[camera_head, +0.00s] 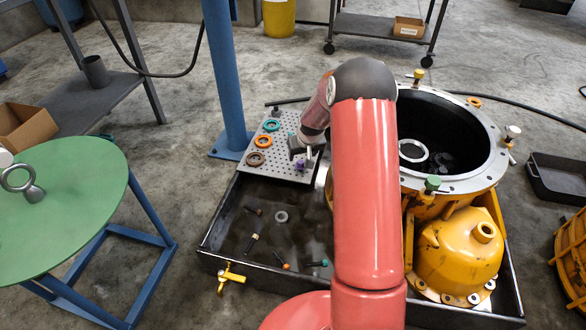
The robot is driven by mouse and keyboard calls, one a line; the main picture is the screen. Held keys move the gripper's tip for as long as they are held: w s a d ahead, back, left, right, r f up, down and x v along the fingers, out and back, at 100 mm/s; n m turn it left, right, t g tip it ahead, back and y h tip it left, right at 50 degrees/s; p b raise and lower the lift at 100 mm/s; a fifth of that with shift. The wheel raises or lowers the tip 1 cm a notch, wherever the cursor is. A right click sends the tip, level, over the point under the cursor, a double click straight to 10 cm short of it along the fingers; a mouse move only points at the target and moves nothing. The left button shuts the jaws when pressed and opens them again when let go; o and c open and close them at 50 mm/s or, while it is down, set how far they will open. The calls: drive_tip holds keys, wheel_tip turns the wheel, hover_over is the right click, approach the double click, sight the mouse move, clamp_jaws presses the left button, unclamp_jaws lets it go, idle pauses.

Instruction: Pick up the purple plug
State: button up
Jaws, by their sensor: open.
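A small purple plug (300,166) is at the right part of the perforated grey plate (283,172), close to the plate's front right corner. My gripper (304,158) is over this part of the plate, right at the plug, and is open. The gripper is small in this view. I cannot tell whether its fingers are around the plug or just above it. My red arm (365,190) reaches in from the bottom and hides the area to the right of the plate.
Teal (272,125), orange (263,141) and brown rings (256,158) lie on the plate. The dark tray (222,232) below holds several bolts and a washer (281,216). The yellow transmission housing (460,250) stands right. A blue post (226,80) rises behind the plate; a green round table (70,190) is left.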

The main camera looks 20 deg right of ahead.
sight(301, 162)
drive_tip(key=shift+x, duration=1.25)
drive_tip(key=x, duration=0.3)
drive_tip(key=b+x, duration=0.1)
drive_tip(key=x, duration=0.3)
drive_tip(key=shift+w+d, duration=0.2)
drive_tip(key=shift+d, duration=0.05)
drive_tip(key=shift+r, duration=0.1)
drive_tip(key=c, duration=1.1)
